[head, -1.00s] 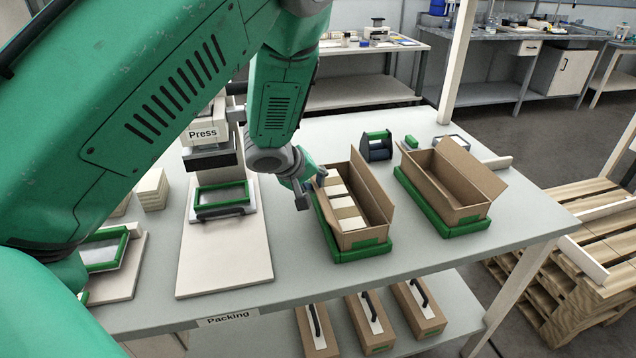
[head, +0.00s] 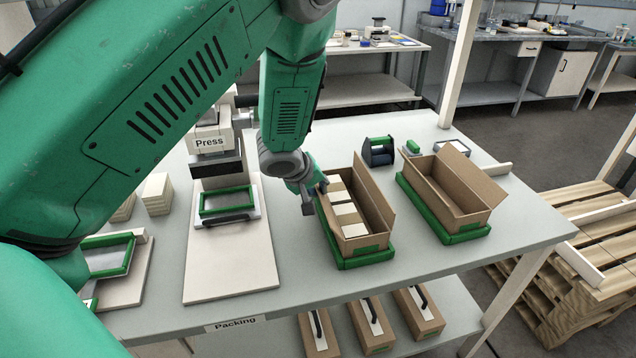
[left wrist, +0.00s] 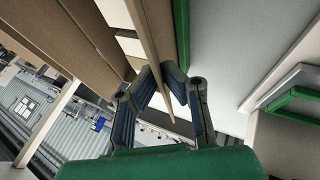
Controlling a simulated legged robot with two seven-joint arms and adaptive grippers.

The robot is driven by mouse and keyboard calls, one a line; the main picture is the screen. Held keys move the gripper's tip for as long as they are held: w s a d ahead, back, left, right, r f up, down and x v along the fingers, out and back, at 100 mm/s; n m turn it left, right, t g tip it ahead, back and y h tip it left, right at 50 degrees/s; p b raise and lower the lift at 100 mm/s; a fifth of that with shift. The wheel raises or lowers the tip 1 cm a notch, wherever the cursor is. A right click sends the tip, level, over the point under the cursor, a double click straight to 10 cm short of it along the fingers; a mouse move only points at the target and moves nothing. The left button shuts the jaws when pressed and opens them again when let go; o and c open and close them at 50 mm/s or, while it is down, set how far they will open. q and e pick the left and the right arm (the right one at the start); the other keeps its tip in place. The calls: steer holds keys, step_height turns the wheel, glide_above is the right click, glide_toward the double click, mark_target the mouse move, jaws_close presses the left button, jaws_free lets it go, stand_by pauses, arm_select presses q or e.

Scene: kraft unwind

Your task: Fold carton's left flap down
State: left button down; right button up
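The brown carton (head: 364,243) stands on a green tray (head: 366,258) on the packing table, with cream blocks (head: 346,208) inside. Its right flap (head: 376,197) stands up, leaning outward. My left gripper (head: 313,198) is at the carton's left side, its arm coming down from above. In the left wrist view its two fingers (left wrist: 167,80) slant inward on either side of the thin left flap (left wrist: 150,35), tips against it, so it looks shut on the flap. In the head view the gripper partly covers this flap. My right gripper is not in view.
A second open, empty carton (head: 462,213) stands on another green tray (head: 446,233) to the right. A dark caddy with a green handle (head: 378,151) stands behind. The press (head: 211,141) and its pale board (head: 232,270) are left. Handled boxes (head: 370,325) lie on the shelf below.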

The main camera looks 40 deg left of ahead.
arm_select(q)
steer(key=g+p, duration=0.1)
steer(key=p, duration=0.1)
steer(key=w+r+g+y+p, duration=0.1)
steer(key=p, duration=0.2)
steer(key=shift+d+r+m, duration=0.1)
steer(key=shift+d+m, duration=0.2)
steer(key=shift+d, duration=0.1)
steer(key=shift+w+d+y+p, duration=0.1)
steer(key=shift+w+y+p, duration=0.05)
steer(key=shift+y+p, duration=0.25)
steer(key=shift+w+d+g+y, duration=0.15)
steer(key=shift+g+y, duration=0.15)
steer(key=shift+g, duration=0.4)
steer(key=shift+w+d+f+m+g+y, duration=0.2)
steer(key=shift+m+g+y, duration=0.1)
steer(key=shift+g+y, duration=0.2)
steer(key=c, duration=1.8)
jaws_free()
steer(key=shift+o, duration=0.2)
steer(key=shift+a, duration=0.1)
